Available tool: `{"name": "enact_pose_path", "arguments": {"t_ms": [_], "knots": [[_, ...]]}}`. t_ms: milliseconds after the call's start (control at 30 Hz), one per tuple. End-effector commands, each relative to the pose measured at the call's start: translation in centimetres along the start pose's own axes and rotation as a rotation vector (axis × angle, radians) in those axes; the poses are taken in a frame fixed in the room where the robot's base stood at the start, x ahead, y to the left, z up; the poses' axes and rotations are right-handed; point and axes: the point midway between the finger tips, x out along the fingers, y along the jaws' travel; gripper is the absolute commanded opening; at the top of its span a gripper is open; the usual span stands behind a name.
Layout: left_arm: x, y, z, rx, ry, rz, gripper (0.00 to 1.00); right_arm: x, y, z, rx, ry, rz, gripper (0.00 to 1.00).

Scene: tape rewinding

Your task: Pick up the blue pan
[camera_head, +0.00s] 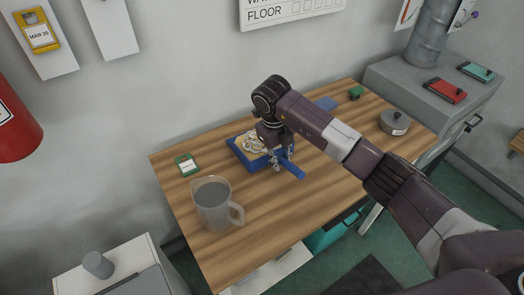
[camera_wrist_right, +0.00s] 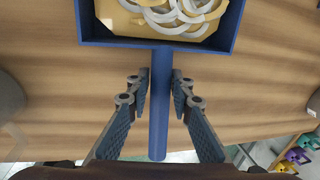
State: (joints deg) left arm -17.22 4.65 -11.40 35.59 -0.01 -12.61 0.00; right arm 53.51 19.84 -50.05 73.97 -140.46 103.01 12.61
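The blue pan (camera_head: 242,153) rests on the wooden table near its middle, with pale rings inside it, seen more closely in the right wrist view (camera_wrist_right: 238,22). Its straight blue handle (camera_head: 293,170) points toward the front right. My right gripper (camera_head: 283,160) is at the handle, just beside the pan body. In the right wrist view its two fingers (camera_wrist_right: 160,84) lie one on each side of the handle (camera_wrist_right: 158,130), very close to it. I cannot tell whether they touch it. My left gripper is not in view.
A grey translucent pitcher (camera_head: 212,207) stands at the front left of the table. A green labelled item (camera_head: 187,164) lies behind it. A grey lidded pot (camera_head: 394,123), a small green block (camera_head: 355,93) and a flat blue item (camera_head: 326,103) are at the right and back.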

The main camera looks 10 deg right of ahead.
Motion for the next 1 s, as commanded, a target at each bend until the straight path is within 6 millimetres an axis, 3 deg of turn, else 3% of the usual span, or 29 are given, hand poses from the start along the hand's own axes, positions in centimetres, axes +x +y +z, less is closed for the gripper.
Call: {"name": "enact_pose_path", "arguments": {"t_ms": [167,667,867,1000], "knots": [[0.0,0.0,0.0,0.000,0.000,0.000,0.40,0.0,0.0,0.0,0.000,0.000,0.000,0.00],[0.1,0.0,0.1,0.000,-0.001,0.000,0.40,-0.5,-0.1,0.1,0.000,-0.004,0.000,0.00],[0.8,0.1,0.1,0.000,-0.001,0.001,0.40,-2.5,-0.5,0.2,0.000,-0.008,-0.001,0.00],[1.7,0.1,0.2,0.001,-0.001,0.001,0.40,-5.5,-1.2,0.3,0.001,-0.011,-0.003,0.00]]}}
